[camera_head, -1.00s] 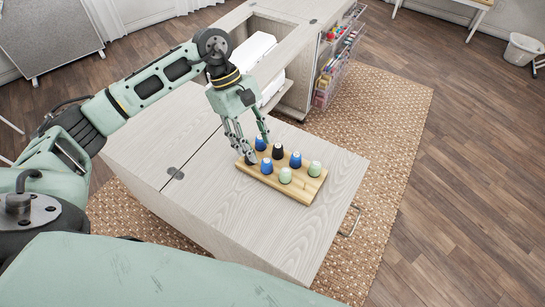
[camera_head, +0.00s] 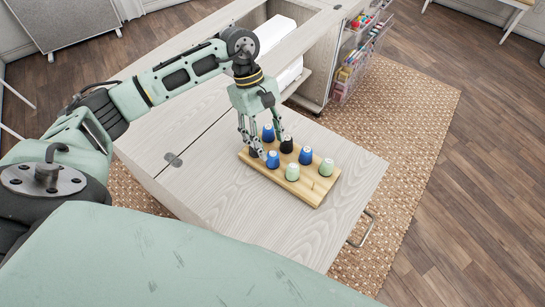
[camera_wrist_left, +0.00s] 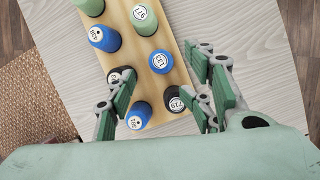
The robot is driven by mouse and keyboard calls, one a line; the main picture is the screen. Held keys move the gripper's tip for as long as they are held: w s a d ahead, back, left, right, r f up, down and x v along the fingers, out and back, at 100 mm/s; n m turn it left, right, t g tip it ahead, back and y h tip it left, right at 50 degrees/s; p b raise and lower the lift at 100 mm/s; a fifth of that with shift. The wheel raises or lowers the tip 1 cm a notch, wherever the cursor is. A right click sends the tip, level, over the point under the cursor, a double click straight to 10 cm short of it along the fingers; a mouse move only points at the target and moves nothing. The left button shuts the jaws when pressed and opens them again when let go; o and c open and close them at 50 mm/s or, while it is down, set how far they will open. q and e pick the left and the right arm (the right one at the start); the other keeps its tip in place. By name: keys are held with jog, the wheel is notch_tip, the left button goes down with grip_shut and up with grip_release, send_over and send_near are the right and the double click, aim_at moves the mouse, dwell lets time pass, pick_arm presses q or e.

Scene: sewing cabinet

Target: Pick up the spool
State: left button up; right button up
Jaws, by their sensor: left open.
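A wooden rack (camera_head: 318,196) on the cabinet top holds several upright spools. In the head view there are blue spools (camera_head: 305,156), a black spool (camera_head: 286,145) and pale green spools (camera_head: 292,173). My left gripper (camera_head: 262,146) points down over the rack's left end, its fingers among the spools there and partly hiding them. In the left wrist view the open fingers of my left gripper (camera_wrist_left: 162,88) spread on both sides of a blue spool (camera_wrist_left: 138,116) and a black spool (camera_wrist_left: 174,100). Another black spool (camera_wrist_left: 120,74) is partly behind one finger. Contact cannot be told.
The pale wood cabinet top (camera_head: 215,195) is clear around the rack. A metal handle (camera_head: 362,232) is on its right edge. Clear drawers with colourful supplies (camera_head: 352,65) stand behind. A woven rug (camera_head: 410,150) lies on the floor.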

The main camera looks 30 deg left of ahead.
aim_at(273, 154)
pick_arm(q)
jog(key=p+x, duration=0.1)
jog(key=x, duration=0.4)
jog(key=shift+w+d+f, duration=0.2)
jog(key=shift+s+r, duration=0.1)
jog(key=shift+c, duration=0.4)
jog(key=c, duration=0.8)
jog(key=shift+o, duration=0.2)
jog(key=shift+s, duration=0.1)
